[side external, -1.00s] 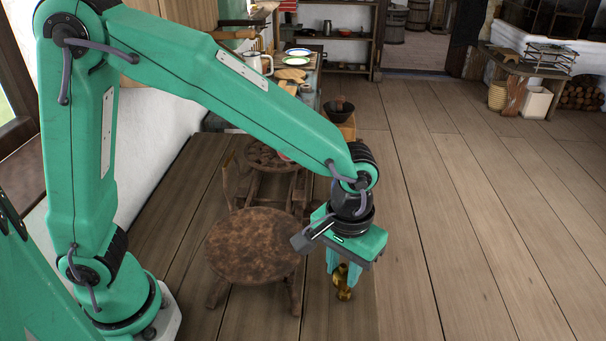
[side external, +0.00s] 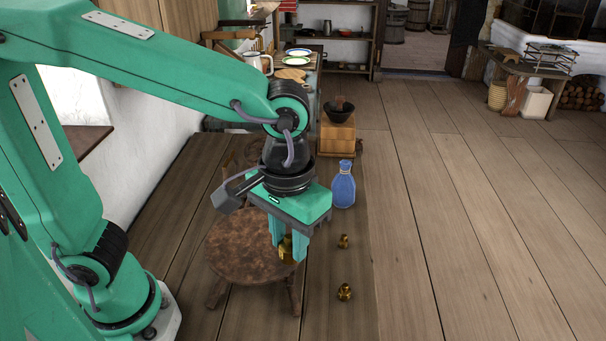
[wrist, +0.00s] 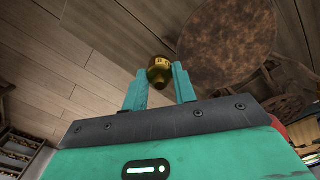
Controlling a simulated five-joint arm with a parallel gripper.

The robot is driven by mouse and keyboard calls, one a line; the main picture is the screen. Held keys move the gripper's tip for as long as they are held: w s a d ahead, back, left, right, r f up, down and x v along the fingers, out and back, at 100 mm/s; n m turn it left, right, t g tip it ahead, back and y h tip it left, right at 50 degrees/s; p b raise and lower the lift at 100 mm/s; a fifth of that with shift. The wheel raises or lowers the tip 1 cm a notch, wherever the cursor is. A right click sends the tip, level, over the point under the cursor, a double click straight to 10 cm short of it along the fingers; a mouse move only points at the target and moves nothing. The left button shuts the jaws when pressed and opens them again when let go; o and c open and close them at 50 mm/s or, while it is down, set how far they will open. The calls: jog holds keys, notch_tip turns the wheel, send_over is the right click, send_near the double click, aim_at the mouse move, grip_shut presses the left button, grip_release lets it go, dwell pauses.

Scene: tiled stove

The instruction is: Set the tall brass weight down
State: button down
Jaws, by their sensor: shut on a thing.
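My gripper (side external: 287,252) is shut on a brass weight (side external: 286,246). In the side view its fingers partly hide this weight, and it appears in front of the right part of a round brown stool top. Two other brass weights stand to the right, a small one (side external: 343,241) and a larger one (side external: 344,292) nearer the camera. I cannot tell how high the held weight is above the surface.
The round stool (side external: 235,250) stands left of the weights. The plank floor (side external: 460,240) at right is clear.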

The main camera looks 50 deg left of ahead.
jog(key=shift+s+a+r, duration=0.4)
jog(key=shift+s+r, duration=0.1)
jog(key=shift+s, duration=0.15)
jog(key=shift+s+a+r, duration=0.4)
jog(key=shift+s+r, duration=0.05)
jog(key=shift+s, duration=0.2)
jog(key=shift+s+a+r, duration=0.4)
jog(key=shift+s+r, duration=0.1)
jog(key=shift+s, duration=0.15)
jog(key=w+a+f, duration=0.2)
jog(key=w, duration=0.1)
jog(key=w+a+f, duration=0.2)
jog(key=a, duration=0.1)
jog(key=w+a+f, duration=0.3)
jog(key=shift+w, duration=0.3)
jog(key=shift+f, duration=2.05)
jog(key=c, duration=1.1)
grip_release()
jog(key=shift+f, duration=0.1)
notch_tip(320, 180, up, 12)
jog(key=shift+r, duration=0.1)
